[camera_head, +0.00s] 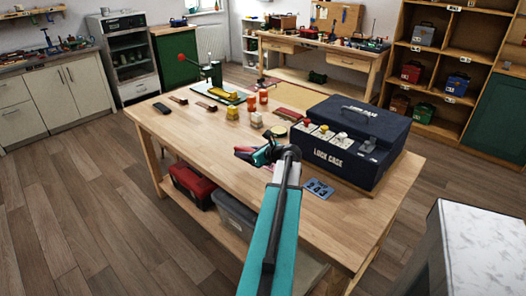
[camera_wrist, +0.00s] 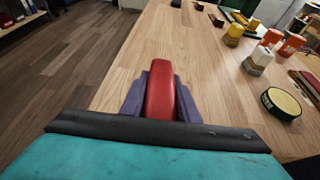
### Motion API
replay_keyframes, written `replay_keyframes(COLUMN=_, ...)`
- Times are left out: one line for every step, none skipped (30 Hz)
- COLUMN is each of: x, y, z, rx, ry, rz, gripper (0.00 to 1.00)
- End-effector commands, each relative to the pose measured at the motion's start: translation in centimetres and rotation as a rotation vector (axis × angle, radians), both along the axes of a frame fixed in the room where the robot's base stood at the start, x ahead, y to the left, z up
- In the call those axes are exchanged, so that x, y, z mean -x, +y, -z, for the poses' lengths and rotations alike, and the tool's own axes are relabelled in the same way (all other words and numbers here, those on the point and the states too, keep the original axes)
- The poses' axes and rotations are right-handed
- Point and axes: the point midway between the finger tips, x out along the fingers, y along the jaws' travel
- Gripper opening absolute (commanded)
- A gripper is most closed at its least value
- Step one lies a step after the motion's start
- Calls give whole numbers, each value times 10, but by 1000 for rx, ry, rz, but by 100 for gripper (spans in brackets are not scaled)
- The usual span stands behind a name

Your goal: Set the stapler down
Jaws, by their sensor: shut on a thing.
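My gripper (camera_wrist: 161,98) is shut on a red stapler (camera_wrist: 161,92), which lies lengthwise between the two purple fingers in the wrist view. The wrist view shows bare wood around and ahead of the stapler (camera_wrist: 125,75). I cannot tell whether the stapler touches the wood or hangs just above it.
A dark blue lock case (camera_head: 350,135) stands to the right. A blue number plate (camera_head: 318,189) lies in front of it. A black remote (camera_head: 161,108) lies at the left; wood between is clear.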

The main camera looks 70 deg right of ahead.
Motion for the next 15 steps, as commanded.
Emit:
replay_keyframes(x=-17, y=15, z=-2, rx=1, ry=-1, rz=-36, gripper=0)
replay_keyframes(x=-27, y=23, z=-2, rx=0, ry=-1, rz=-57, gripper=0)
replay_keyframes(x=-40, y=35, z=-3, rx=0, ry=0, rz=-86, gripper=0)
replay_keyframes(x=-49, y=44, z=-3, rx=0, ry=0, rz=-107, gripper=0)
replay_keyframes(x=-58, y=52, z=-3, rx=0, ry=0, rz=-127, gripper=0)
replay_keyframes(x=-70, y=64, z=-4, rx=0, ry=0, rz=-155, gripper=0)
replay_keyframes(x=-78, y=73, z=-4, rx=-1, ry=1, rz=-176, gripper=0)
replay_keyframes(x=-87, y=83, z=-5, rx=-1, ry=1, rz=-198, gripper=0)
replay_keyframes(x=-98, y=95, z=-5, rx=-1, ry=1, rz=-226, gripper=0)
replay_keyframes(x=-105, y=104, z=-6, rx=-1, ry=1, rz=-247, gripper=0)
replay_keyframes(x=-113, y=114, z=-6, rx=-1, ry=1, rz=-267, gripper=0)
replay_keyframes(x=-123, y=127, z=-7, rx=-1, ry=2, rz=-296, gripper=0)
replay_keyframes(x=-131, y=137, z=-7, rx=-1, ry=2, rz=-317, gripper=0)
replay_keyframes(x=-138, y=147, z=-8, rx=-1, ry=2, rz=-338, gripper=0)
replay_keyframes(x=-147, y=160, z=-8, rx=0, ry=2, rz=-366, gripper=0)
